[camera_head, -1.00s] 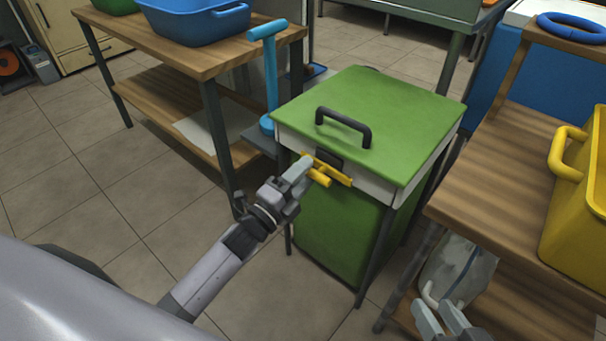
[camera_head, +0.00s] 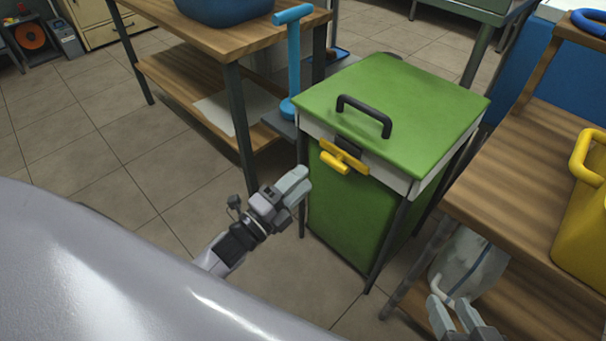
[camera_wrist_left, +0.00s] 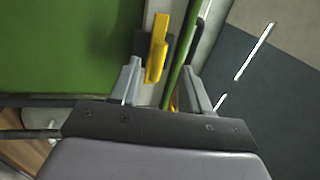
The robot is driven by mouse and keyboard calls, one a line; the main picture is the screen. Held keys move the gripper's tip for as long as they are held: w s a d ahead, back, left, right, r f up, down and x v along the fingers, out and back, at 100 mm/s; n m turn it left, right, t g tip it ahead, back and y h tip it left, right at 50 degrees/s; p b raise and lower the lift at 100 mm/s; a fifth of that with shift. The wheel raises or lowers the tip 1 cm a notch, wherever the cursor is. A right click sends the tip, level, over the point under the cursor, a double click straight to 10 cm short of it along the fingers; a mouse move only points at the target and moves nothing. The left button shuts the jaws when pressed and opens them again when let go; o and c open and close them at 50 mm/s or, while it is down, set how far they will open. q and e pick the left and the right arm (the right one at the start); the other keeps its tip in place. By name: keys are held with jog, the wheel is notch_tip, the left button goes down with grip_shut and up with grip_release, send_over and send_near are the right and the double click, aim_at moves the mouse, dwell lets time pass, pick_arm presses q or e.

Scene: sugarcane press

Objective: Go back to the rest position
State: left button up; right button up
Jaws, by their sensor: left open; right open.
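My left gripper (camera_head: 298,186) is open and empty in the head view, short of the green press box (camera_head: 400,105) and to the left of its yellow latch (camera_head: 343,157). In the left wrist view the open fingers of my left gripper (camera_wrist_left: 165,88) frame the yellow latch (camera_wrist_left: 157,50) from a distance. The lid of the box is down, with a black handle (camera_head: 364,112) on top. My right gripper (camera_head: 455,312) is open at the bottom right of the head view, in front of the right-hand table's lower part.
A wooden table (camera_head: 215,42) with a blue tub (camera_head: 225,8) stands at the back left. A blue pole-like tool (camera_head: 293,62) stands beside it. A wooden table (camera_head: 510,170) with a yellow container (camera_head: 585,235) is at the right. Open tiled floor lies at left.

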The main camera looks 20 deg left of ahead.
pick_arm(q)
jog(key=s+d+r+n+g+y, duration=0.1)
jog(key=s+d+n+g, duration=0.7)
jog(key=s+n, duration=0.85)
jog(key=a+r+n+y+p, duration=0.1)
jog(key=r+p, duration=0.6)
jog(key=p, duration=0.7)
jog(key=s+a+r+n+y+p, duration=0.1)
jog(key=a+r+p, duration=0.5)
jog(key=p, duration=0.8)
jog(key=shift+s+a+r+n+g+y, duration=0.15)
jog(key=shift+a+r+n+g+y, duration=0.25)
jog(key=shift+r+y, duration=0.45)
pick_arm(e)
jog(key=s+d+r+h, duration=0.1)
jog(key=s+d+r, duration=0.1)
jog(key=d+r, duration=0.2)
jog(key=s+d+r+g+h, duration=0.1)
jog(key=d+r, duration=0.3)
jog(key=r, duration=0.7)
jog(key=shift+s+m+h, duration=0.3)
jog(key=shift+s+h, duration=0.2)
jog(key=shift+h, duration=0.1)
pick_arm(q)
jog(key=shift+d, duration=0.15)
jog(key=shift+c, duration=0.3)
pick_arm(e)
jog(key=shift+d+f, duration=0.1)
